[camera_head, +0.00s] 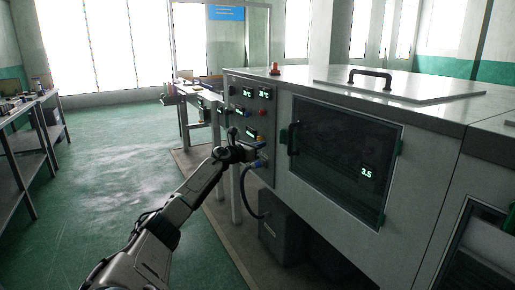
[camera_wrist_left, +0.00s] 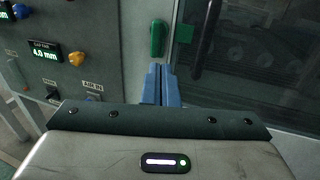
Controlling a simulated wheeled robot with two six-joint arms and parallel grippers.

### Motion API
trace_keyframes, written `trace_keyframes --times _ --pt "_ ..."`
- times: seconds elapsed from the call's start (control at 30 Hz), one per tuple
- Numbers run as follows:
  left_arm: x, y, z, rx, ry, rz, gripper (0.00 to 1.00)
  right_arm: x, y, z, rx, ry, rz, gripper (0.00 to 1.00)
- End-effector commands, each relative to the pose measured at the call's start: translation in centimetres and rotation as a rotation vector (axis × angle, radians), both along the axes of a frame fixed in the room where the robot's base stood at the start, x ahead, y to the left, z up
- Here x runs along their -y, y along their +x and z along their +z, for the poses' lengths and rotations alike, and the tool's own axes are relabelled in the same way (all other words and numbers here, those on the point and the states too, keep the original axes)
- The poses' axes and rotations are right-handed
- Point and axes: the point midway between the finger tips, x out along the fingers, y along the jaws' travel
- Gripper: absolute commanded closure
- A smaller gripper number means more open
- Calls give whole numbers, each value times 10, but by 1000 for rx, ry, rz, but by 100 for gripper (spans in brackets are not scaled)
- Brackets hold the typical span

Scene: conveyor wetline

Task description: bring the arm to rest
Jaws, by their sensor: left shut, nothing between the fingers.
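My left arm (camera_head: 190,205) reaches forward from the bottom left in the head view. Its gripper (camera_head: 262,146) is in front of the machine's control panel (camera_head: 252,118), near the panel's lower right. In the left wrist view the blue fingers of the gripper (camera_wrist_left: 161,86) are closed together with nothing between them. They point at the machine front, just below a green latch (camera_wrist_left: 157,38) beside the dark window door (camera_wrist_left: 255,60). I cannot tell the exact gap between fingertips and machine. My right gripper does not show.
The large machine (camera_head: 425,165) fills the right side. Its window door (camera_head: 340,150) has a dark handle and reads 3.5. A dark box (camera_head: 284,232) stands under it. Shelving (camera_head: 20,150) lines the left wall. The green floor (camera_head: 100,185) between is clear.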

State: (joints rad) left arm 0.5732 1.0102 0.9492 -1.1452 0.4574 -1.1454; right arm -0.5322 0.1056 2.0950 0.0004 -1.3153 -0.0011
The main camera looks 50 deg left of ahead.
Motion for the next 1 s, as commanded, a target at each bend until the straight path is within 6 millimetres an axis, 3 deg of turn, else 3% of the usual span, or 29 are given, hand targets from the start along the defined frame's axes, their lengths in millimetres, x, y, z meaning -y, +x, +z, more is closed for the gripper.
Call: trace_keyframes --times 0.43,0.57,0.67,0.77,0.87,1.0 --pt "-1 -8 0 0 -3 -1 100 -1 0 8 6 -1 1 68" --pt "8 -4 -24 -2 -82 2 100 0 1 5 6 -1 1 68" --pt "26 0 -72 -3 -252 22 100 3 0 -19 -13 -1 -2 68" --pt "50 -3 -141 -8 -493 68 100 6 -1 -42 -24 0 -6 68" --pt "76 -16 -213 -16 -743 141 100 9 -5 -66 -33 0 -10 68" --pt "113 -49 -308 -31 -1061 277 100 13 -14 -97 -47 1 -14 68"
